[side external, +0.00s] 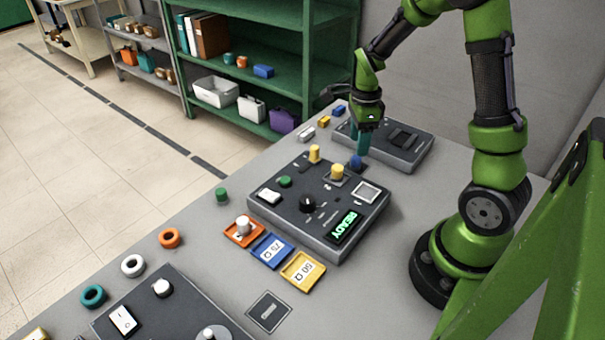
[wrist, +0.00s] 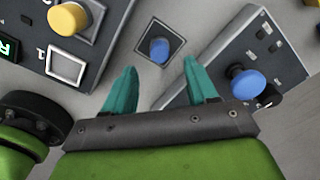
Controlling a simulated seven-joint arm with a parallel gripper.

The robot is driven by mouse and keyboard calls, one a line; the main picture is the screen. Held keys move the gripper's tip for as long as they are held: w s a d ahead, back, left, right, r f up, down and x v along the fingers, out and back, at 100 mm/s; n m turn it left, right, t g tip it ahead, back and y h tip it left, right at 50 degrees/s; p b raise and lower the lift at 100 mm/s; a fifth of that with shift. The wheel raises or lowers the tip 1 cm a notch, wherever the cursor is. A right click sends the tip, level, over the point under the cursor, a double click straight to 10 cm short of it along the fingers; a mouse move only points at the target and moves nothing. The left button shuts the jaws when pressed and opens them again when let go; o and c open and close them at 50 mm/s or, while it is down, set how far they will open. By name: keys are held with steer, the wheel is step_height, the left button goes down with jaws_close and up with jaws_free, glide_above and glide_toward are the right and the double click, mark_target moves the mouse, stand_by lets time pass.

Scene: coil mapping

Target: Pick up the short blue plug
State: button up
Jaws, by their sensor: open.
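A short blue plug (wrist: 159,50) stands on a dark square pad on the table between two consoles. It shows in the wrist view just beyond the gap between my fingertips. In the side view a blue plug (side external: 356,161) shows close by my fingers, behind the near console. My gripper (wrist: 160,65) has two teal fingers spread apart, with nothing between them. In the side view my gripper (side external: 362,150) points down over the blue plug; I cannot tell the exact height gap. A second, larger blue knob or plug (wrist: 247,82) stands at the right console in the wrist view.
The near console (side external: 322,218) carries yellow plugs (side external: 337,171), a black knob and a READY display. Another grey console (side external: 400,150) stands behind. Coloured trays (side external: 302,268) and rings (side external: 169,238) lie in front.

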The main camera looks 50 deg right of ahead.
mark_target(356, 163)
step_height(356, 163, down, 5)
jaws_close()
stand_by(0.5)
